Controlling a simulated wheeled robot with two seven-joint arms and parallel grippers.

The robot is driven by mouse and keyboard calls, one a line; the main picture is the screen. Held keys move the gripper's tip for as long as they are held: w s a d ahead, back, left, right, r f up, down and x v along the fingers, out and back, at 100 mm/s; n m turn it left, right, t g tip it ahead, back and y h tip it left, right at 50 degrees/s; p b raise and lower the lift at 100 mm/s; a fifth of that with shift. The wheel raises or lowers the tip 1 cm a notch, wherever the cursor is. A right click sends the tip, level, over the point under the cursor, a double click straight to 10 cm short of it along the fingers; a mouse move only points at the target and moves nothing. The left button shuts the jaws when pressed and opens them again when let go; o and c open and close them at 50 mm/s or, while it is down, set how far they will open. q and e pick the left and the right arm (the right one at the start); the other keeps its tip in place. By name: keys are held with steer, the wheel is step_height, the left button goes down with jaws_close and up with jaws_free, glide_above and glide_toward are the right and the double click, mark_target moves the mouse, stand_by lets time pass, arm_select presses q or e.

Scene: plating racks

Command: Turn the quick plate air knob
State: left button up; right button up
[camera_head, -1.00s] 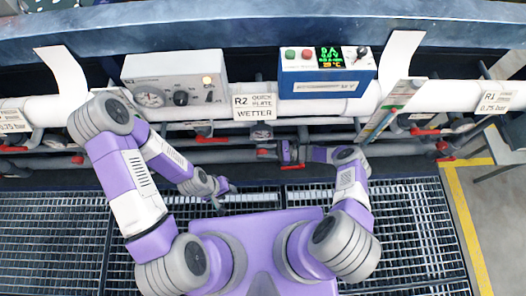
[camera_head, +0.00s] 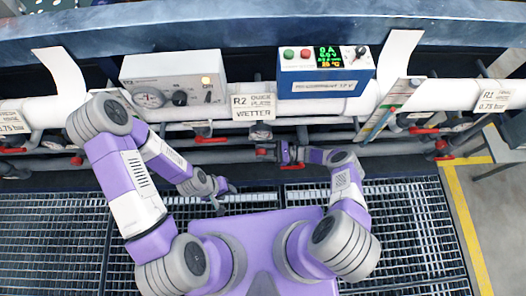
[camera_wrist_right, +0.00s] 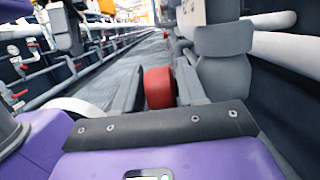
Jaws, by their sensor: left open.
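A sign reading R2 Quick Plate Wetter (camera_head: 253,106) hangs on the white pipe. Below it, a small red knob (camera_head: 262,152) sits on the grey pipework. My right gripper (camera_head: 276,152) points left at this knob, right beside it. In the right wrist view the red knob (camera_wrist_right: 159,87) stands between the two fingers of my right gripper (camera_wrist_right: 159,95). The fingers flank it closely; I cannot tell whether they press on it. My left gripper (camera_head: 226,196) is open and empty above the grating, to the lower left of the knob.
A grey box with a gauge (camera_head: 175,80) and a blue-and-white control box with a green display (camera_head: 325,72) stand on the pipe. Red lever handles (camera_head: 203,139) line the lower pipes. Metal grating (camera_head: 50,230) covers the floor. A gauge (camera_head: 261,131) sits just above the knob.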

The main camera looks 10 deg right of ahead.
steer(key=r+v, duration=0.3)
steer(key=v, duration=0.9)
steer(key=shift+v, duration=0.75)
